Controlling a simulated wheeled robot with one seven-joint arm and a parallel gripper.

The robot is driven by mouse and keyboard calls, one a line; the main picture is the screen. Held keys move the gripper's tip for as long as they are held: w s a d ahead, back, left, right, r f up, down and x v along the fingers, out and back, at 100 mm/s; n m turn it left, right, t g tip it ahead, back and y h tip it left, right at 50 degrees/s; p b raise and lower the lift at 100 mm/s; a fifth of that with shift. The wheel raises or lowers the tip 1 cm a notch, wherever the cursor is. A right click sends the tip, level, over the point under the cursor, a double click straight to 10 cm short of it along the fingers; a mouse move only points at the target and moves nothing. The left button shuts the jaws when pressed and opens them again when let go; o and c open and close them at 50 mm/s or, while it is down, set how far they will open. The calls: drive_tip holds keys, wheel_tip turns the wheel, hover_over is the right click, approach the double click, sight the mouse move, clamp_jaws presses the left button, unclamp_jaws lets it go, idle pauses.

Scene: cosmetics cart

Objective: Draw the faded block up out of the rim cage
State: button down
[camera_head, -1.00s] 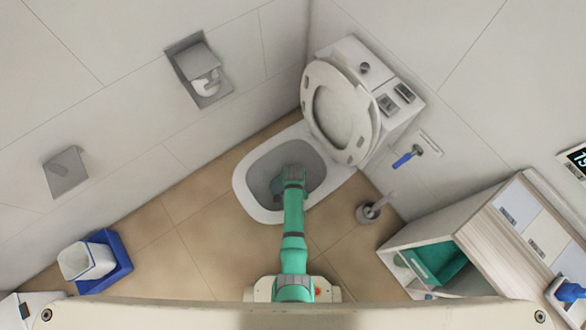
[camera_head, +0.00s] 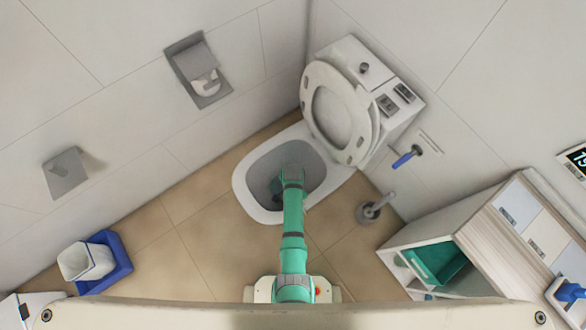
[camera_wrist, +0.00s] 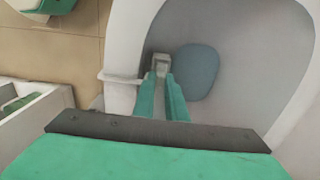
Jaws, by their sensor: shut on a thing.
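The toilet bowl (camera_head: 243,180) stands open, its seat and lid (camera_head: 341,115) raised. My gripper (camera_wrist: 160,76) points down into the bowl in the wrist view, its two green fingers close together. It is shut on a small pale grey piece (camera_wrist: 161,61) at the fingertips, which I take for the faded block; its far side is hard to make out. The pale rim cage (camera_wrist: 119,77) shows as a bar over the bowl's rim, just left of the fingers. I cannot tell whether the block is clear of the cage. In the head view, my arm hides block and cage.
Grey-blue water (camera_wrist: 197,72) lies beside the fingers. A toilet brush in its holder (camera_head: 368,213) stands right of the bowl. A cabinet (camera_head: 480,235) is at right; a white bin (camera_head: 85,262) in a blue tray is at left. Tiled walls close in behind the toilet.

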drive_tip(key=shift+a+r, duration=0.1)
drive_tip(key=shift+r, duration=0.5)
drive_tip(key=shift+d+r, duration=0.2)
drive_tip(key=shift+r, duration=0.35)
drive_tip(key=shift+a+r, duration=0.1)
drive_tip(key=shift+r, duration=1.8)
drive_tip(key=shift+r, duration=0.25)
wheel_tip(320, 180, up, 8)
drive_tip(key=shift+f, duration=0.2)
